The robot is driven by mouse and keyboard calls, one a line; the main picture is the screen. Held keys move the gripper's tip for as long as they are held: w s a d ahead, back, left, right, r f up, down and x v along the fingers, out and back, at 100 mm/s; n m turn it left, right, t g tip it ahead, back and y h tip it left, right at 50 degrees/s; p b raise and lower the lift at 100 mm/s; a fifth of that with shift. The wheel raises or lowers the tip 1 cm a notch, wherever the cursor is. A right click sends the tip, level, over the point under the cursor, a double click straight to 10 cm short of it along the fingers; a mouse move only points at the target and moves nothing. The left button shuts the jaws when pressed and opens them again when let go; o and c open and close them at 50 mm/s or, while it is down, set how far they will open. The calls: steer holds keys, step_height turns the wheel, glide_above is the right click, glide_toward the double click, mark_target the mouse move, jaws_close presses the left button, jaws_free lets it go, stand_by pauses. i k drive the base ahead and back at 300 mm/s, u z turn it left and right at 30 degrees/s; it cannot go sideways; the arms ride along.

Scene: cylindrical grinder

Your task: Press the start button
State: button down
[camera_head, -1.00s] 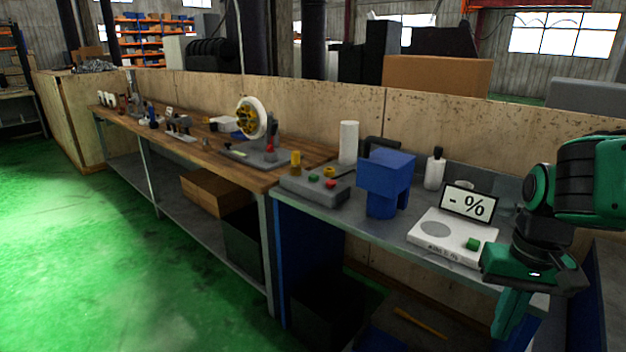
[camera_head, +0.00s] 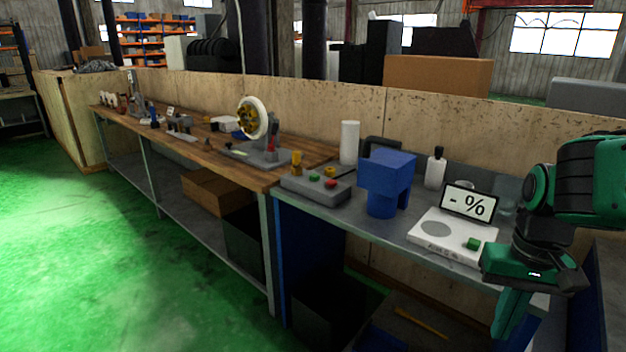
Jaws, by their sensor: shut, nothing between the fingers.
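A grey control box (camera_head: 318,195) sits on the metal-topped bench. It has a green button (camera_head: 314,178), a red button (camera_head: 331,183) and yellow parts on top. A white device (camera_head: 440,250) with a display reading "- %" stands further right, with a green button (camera_head: 474,243) at its right side. I cannot tell from any label which green button is the start button. My gripper (camera_head: 507,325) is shut and empty, pointing down at the bench's front right, right of the white device and well apart from the grey box.
A blue machine (camera_head: 384,183) stands between the grey box and the white device. A white bottle (camera_head: 434,170) and a white cylinder (camera_head: 349,143) stand behind. A grinder with a white wheel (camera_head: 252,118) stands on the wooden bench (camera_head: 300,170). The green floor (camera_head: 90,250) at left is clear.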

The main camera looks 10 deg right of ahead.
mark_target(314, 177)
steer(key=u, duration=0.4)
steer(key=k, duration=0.85)
steer(key=u, duration=0.5)
steer(key=k, duration=0.5)
steer(key=u, duration=0.05)
steer(key=i, duration=1.8)
steer(key=z, duration=0.4)
steer(key=i, duration=1.1)
steer(key=z, duration=0.1)
